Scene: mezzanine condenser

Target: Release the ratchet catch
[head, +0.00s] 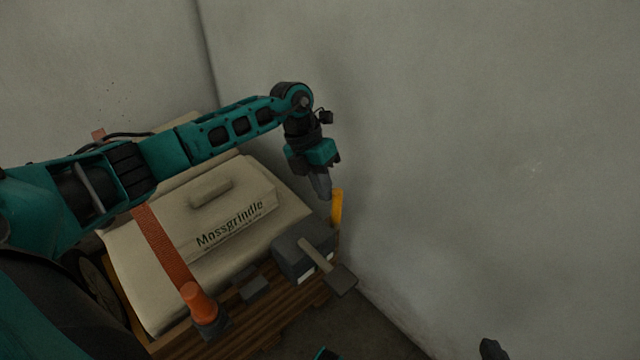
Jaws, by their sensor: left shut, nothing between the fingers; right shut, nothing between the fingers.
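My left gripper (324,193) points down at the right end of the pale case, its fingers shut and empty. Its tips are close to an upright yellow piece (337,206); I cannot tell whether they touch it. An orange strap (162,241) crosses the case and ends at an orange roll (199,301) on a dark fitting (210,325) at the front edge. I cannot tell which part is the ratchet catch. At the bottom edge, a dark tip seems to be my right gripper (491,349); little of it shows.
The pale case (190,262) marked "Mossgrindle" rests on a wooden base (275,318). A dark grey block (303,250) sits at its front right, with a tan-handled grey tool (341,279) across it. Bare walls (500,150) close in behind and right.

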